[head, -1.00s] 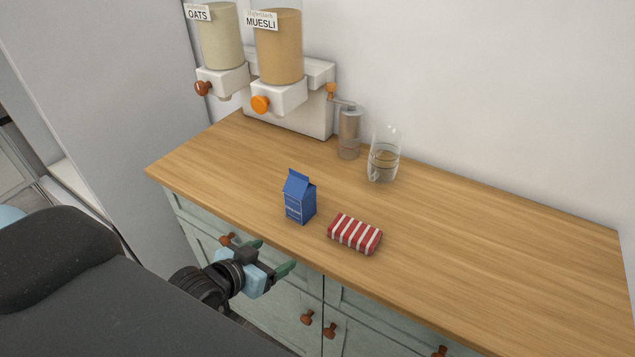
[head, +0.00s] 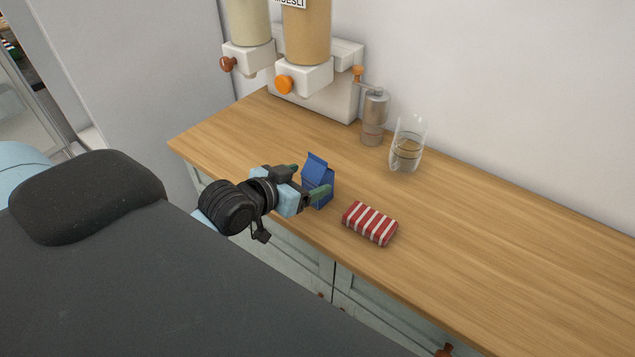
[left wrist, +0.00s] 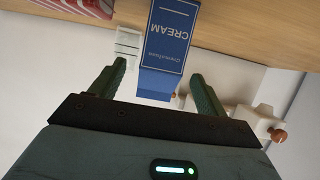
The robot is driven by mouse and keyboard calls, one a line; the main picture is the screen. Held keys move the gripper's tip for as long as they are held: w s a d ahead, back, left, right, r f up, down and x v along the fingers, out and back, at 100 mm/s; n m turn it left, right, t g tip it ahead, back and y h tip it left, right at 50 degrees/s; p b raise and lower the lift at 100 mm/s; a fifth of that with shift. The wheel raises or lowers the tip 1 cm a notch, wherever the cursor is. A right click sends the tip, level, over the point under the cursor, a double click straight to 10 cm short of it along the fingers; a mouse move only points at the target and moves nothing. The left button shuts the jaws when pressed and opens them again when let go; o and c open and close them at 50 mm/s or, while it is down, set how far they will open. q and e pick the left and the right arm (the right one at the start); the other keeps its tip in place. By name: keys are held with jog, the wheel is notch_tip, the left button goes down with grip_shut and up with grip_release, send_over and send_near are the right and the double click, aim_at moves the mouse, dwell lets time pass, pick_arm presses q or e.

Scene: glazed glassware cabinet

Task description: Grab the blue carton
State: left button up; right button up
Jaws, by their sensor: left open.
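The blue carton (head: 317,176) stands upright on the wooden counter near its front edge. In the left wrist view the carton (left wrist: 168,45) appears upside down, with the word CREAM on its face, between and beyond the fingertips. My left gripper (head: 307,182) is open at the carton's near side, its fingers pointing toward it. One finger overlaps the carton's lower part in the head view. In the left wrist view the two green fingers (left wrist: 157,75) are spread with the carton's top in line with the gap. Contact cannot be told. My right gripper is not in view.
A red-and-white striped packet (head: 370,223) lies just right of the carton. A glass (head: 407,146) and a grey grinder (head: 374,118) stand behind. Cereal dispensers (head: 305,75) stand at the back left. The counter's right side (head: 520,240) is clear.

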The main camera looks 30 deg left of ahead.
aim_at(310, 177)
pick_arm(q)
jog(key=shift+w, duration=0.5)
jog(key=x, duration=0.3)
jog(key=shift+w, duration=0.15)
jog(key=shift+w+d+f, duration=0.1)
jog(key=shift+w+f, duration=0.15)
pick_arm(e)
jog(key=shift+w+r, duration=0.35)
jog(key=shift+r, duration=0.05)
pick_arm(q)
jog(key=c, duration=1.2)
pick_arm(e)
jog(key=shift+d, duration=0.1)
pick_arm(q)
jog(key=shift+r, duration=0.1)
